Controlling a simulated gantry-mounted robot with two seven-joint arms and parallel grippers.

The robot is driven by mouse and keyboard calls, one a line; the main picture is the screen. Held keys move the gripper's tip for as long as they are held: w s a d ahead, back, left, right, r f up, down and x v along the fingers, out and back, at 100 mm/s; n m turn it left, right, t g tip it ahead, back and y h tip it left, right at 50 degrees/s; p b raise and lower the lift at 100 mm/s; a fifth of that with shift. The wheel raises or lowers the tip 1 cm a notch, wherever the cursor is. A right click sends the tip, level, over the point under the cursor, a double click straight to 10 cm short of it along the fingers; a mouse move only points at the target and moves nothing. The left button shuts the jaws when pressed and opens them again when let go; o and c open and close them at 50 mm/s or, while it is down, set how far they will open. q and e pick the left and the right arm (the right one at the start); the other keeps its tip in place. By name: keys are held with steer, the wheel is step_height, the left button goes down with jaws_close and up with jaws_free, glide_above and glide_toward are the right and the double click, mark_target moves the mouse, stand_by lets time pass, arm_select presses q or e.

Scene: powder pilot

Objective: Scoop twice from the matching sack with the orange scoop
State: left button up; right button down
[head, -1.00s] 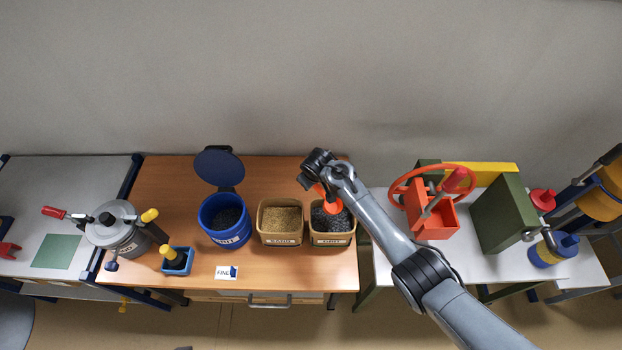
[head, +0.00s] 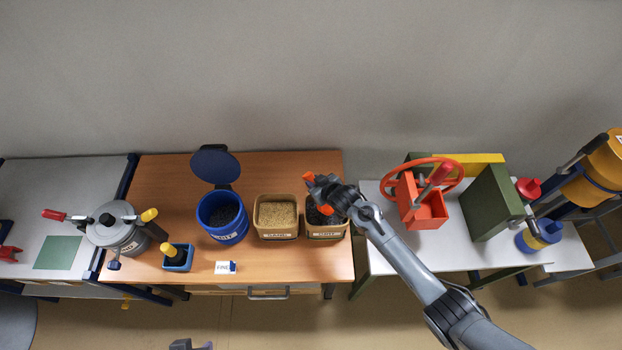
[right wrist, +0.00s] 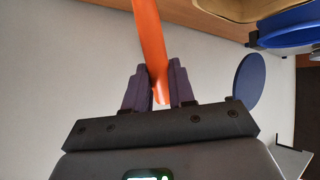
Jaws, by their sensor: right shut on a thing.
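My right gripper (head: 322,187) is shut on the orange scoop (head: 324,209), above the right tan sack (head: 327,234). In the right wrist view the scoop's orange handle (right wrist: 150,45) stands between the fingers. The right sack holds dark granules, partly hidden by the gripper and scoop; its small label seems to read GRIT. The left tan sack (head: 278,235) holds pale sandy grains. The blue bucket (head: 224,234) holds dark granules; its round lid (head: 216,165) is open behind it. A grey piece at the bottom edge may be my left gripper (head: 190,345); its jaws cannot be made out.
A small card (head: 226,267) reading FINE stands at the table's front. A blue box (head: 178,262) with a yellow-handled tool and a grey lidded pot (head: 115,240) are left. An orange press (head: 428,208) stands on the right table.

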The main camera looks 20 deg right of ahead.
mark_target(327, 209)
step_height(327, 209, down, 2)
steer(key=shift+w+a+b, duration=0.1)
steer(key=shift+b, duration=0.45)
steer(key=shift+f+b, duration=0.75)
steer(key=shift+f, duration=0.4)
steer(key=shift+s+d+f+b, duration=0.1)
steer(key=shift+s+f+b, duration=0.1)
steer(key=shift+f+b, duration=0.4)
steer(key=shift+s+d+f+b, duration=0.15)
steer(key=shift+s+f+b, duration=0.1)
steer(key=shift+f, duration=0.7)
steer(key=shift+s+d+f+b, duration=0.1)
steer(key=shift+s+f+b, duration=0.1)
steer(key=shift+f+b, duration=0.4)
steer(key=shift+f, duration=0.2)
